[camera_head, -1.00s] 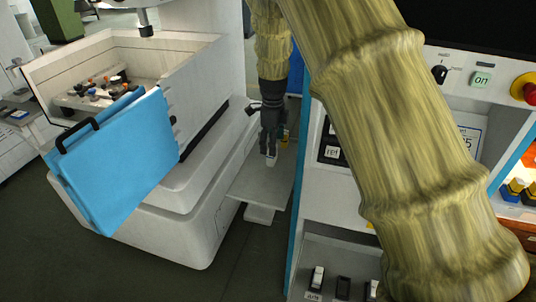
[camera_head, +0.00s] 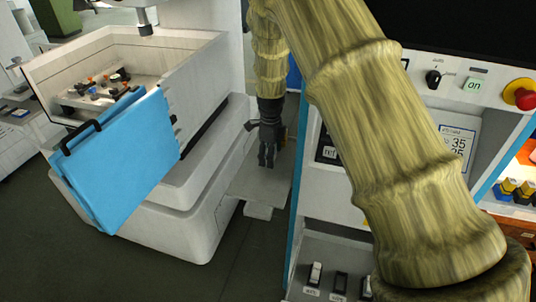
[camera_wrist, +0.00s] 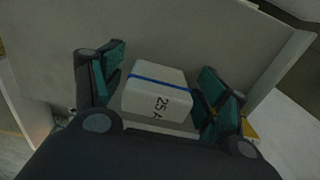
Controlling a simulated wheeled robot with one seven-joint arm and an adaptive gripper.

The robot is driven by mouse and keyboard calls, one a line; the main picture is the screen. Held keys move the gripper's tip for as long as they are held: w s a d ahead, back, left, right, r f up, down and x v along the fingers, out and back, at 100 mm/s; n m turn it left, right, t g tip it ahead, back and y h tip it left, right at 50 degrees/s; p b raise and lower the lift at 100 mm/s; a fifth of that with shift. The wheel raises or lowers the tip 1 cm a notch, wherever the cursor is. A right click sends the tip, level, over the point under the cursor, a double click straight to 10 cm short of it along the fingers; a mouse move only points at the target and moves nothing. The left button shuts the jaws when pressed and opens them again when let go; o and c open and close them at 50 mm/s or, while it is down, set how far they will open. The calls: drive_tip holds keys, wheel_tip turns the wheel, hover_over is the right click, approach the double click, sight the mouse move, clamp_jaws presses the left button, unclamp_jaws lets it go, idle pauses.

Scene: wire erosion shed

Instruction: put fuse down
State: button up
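The fuse (camera_wrist: 157,92) is a white block with a blue stripe and the mark "25A". In the wrist view it lies between the two teal-padded fingers of my gripper (camera_wrist: 163,92). A narrow gap shows at its right side, and the fingers look spread around it rather than clamped. The pale grey plate (camera_wrist: 200,35) is behind and under it; contact cannot be seen clearly. In the head view my gripper (camera_head: 267,160) points down just above the small grey shelf (camera_head: 258,188). The fuse cannot be made out there.
A control cabinet (camera_head: 330,205) with switches and a red button (camera_head: 525,98) stands close on the right. The shelf lies in the narrow space between them.

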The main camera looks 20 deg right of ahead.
drive_tip(key=c, duration=1)
drive_tip(key=shift+r, duration=0.2)
drive_tip(key=shift+c, duration=0.2)
